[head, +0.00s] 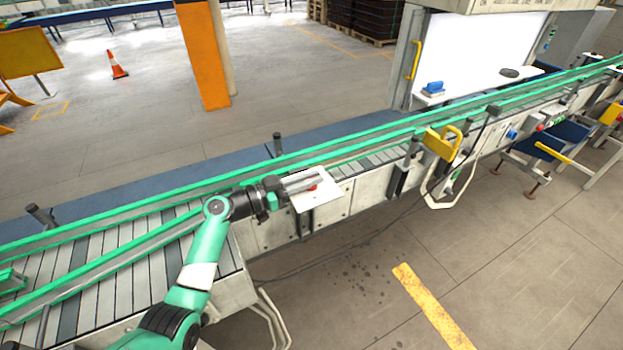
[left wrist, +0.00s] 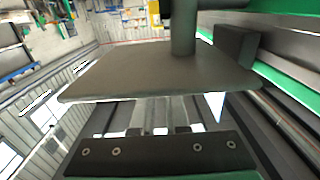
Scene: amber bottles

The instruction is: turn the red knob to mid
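A small red knob (head: 313,187) sits on a white plate (head: 327,199) at the near side of the conveyor in the head view. Only a bit of red shows, because my left gripper (head: 306,183) covers most of it. The grey fingers reach over the plate from the left, right at the knob. I cannot tell whether they touch it or how far apart they are. The knob's pointer and setting are not readable. In the left wrist view a dark flat panel (left wrist: 150,75) with a post hides the fingertips and the knob. My right gripper is not in view.
The conveyor with green rails (head: 120,213) runs diagonally across the head view. A yellow bracket (head: 441,143) is mounted on it farther right. An orange post (head: 203,55) and a traffic cone (head: 117,65) stand behind. The floor in front is open.

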